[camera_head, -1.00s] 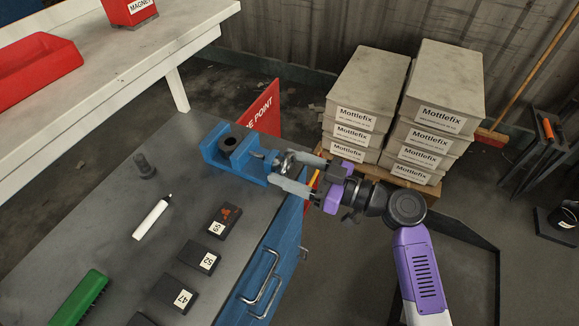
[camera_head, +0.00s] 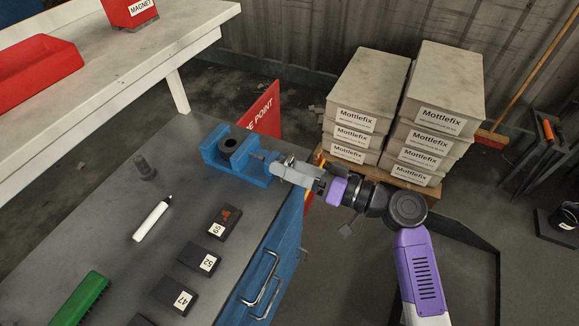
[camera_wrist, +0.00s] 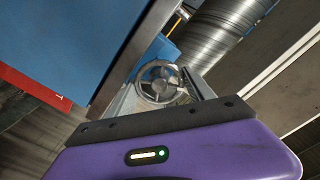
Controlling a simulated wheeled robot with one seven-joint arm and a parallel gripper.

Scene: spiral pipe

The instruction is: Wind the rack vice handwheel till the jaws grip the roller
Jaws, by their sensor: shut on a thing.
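The blue vice (camera_head: 246,172) stands at the bench's far right corner. The roller (camera_head: 231,143), a dark round piece with a hole, stands upright between its jaws; I cannot tell whether both jaws touch it. The spoked metal handwheel (camera_wrist: 158,84) shows in the wrist view at the end of the vice. In the head view my fingers mostly hide it. My gripper (camera_head: 278,170) reaches in from the right and is shut on the handwheel. It also shows in the wrist view (camera_wrist: 160,92), with a finger on each side of the wheel.
On the bench (camera_head: 120,235) lie a white marker (camera_head: 152,220), several dark numbered blocks (camera_head: 223,222), a green brush (camera_head: 80,299) and a dark upright peg (camera_head: 144,166). A red sign (camera_head: 262,118) stands behind the vice. Stacked Mottlefix boxes (camera_head: 360,95) stand behind my arm.

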